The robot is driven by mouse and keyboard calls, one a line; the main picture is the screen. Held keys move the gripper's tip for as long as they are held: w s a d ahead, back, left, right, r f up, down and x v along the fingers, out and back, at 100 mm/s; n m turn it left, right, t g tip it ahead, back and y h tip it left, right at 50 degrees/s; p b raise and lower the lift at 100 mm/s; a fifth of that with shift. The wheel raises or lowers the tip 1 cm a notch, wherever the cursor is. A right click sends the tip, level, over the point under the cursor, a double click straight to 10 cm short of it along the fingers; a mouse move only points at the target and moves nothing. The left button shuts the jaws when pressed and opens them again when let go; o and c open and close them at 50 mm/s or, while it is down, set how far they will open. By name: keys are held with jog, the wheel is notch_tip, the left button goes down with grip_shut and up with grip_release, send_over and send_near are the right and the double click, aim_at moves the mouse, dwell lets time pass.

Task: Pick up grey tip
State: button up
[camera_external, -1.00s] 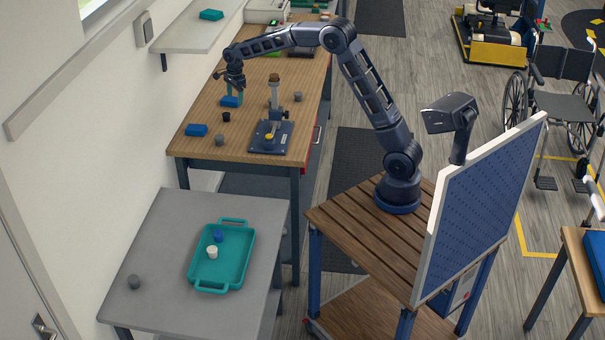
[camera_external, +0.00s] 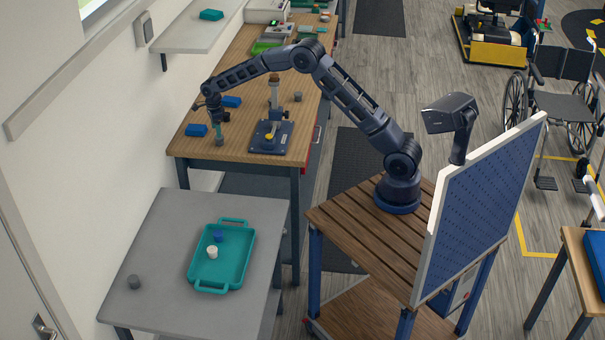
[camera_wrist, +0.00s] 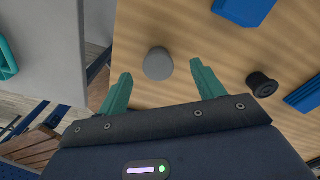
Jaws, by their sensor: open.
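A grey tip (camera_external: 220,142), a short round cylinder, stands on the wooden bench near its front edge. In the wrist view its round grey top (camera_wrist: 158,64) shows between the two teal fingers. My gripper (camera_external: 217,131) is open and empty and points down just above this tip. In the wrist view the gripper's fingers (camera_wrist: 161,73) are spread on either side, with clear gaps to the tip. Another grey tip (camera_external: 298,96) stands farther back on the bench, and a third grey tip (camera_external: 134,282) is on the grey table.
Blue blocks (camera_external: 197,130) (camera_external: 231,102) lie near my gripper. A black ring-like piece (camera_wrist: 262,84) stands right of the fingers in the wrist view. A dark-based stand (camera_external: 271,137) is to the right. A teal tray (camera_external: 245,260) holds a blue and a white piece.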

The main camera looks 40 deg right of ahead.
aim_at(225, 142)
jog(key=shift+s+d+f, duration=0.15)
jog(key=shift+f, duration=1.3)
jog(key=shift+s+d+f, duration=0.1)
jog(key=shift+s+f, duration=0.05)
jog(key=shift+f, duration=1.25)
jog(key=c, duration=1.1)
